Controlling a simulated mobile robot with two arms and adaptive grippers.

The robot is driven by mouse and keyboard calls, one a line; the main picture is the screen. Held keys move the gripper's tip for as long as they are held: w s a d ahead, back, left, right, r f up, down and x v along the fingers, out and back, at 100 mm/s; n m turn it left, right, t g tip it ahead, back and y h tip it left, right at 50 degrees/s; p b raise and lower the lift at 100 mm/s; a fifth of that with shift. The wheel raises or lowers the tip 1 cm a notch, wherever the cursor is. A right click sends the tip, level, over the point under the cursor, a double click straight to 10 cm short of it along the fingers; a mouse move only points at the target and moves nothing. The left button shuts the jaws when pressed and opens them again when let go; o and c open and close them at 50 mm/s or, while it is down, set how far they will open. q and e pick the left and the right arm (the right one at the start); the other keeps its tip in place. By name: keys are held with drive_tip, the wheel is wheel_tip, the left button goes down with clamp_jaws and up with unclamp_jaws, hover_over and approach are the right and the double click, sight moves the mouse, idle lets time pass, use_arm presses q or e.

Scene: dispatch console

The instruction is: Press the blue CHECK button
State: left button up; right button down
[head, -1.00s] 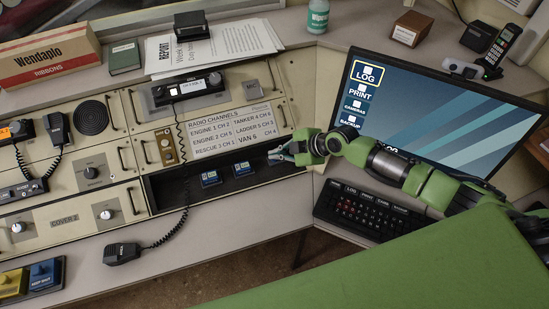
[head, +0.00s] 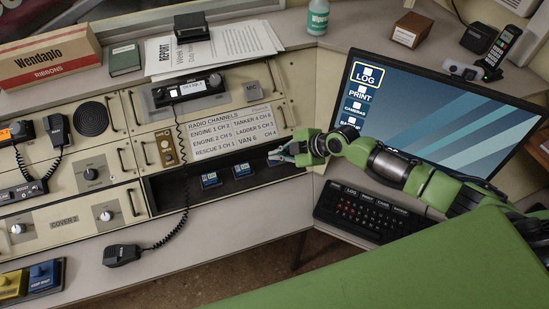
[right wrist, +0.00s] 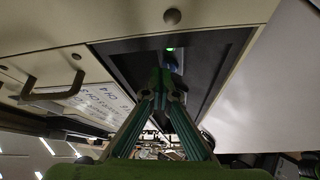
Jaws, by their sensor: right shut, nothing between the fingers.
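Two blue buttons, a left one (head: 210,180) and a right one (head: 242,170), sit in the dark recess (head: 180,192) under the radio channel card. Their labels are too small to read, so I cannot tell which is CHECK. My right gripper (head: 277,157) is shut and empty at the recess's right end, and hides what lies behind its tips. In the right wrist view the closed fingertips (right wrist: 160,78) point into the recess. A small bluish part (right wrist: 171,62) and a lit green spot (right wrist: 170,49) show just beyond them; contact cannot be told. My left gripper is not in view.
A monitor (head: 440,110) and a black keyboard (head: 365,212) are to the right, under and beside my right arm. A handset (head: 122,255) with a coiled cord lies below the recess. Yellow (head: 12,284) and blue (head: 45,275) blocks are at lower left.

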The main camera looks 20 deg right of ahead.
drive_tip(key=shift+r, duration=0.4)
drive_tip(key=shift+r+p, duration=1.85)
drive_tip(key=shift+r, duration=0.75)
drive_tip(key=shift+f, duration=0.1)
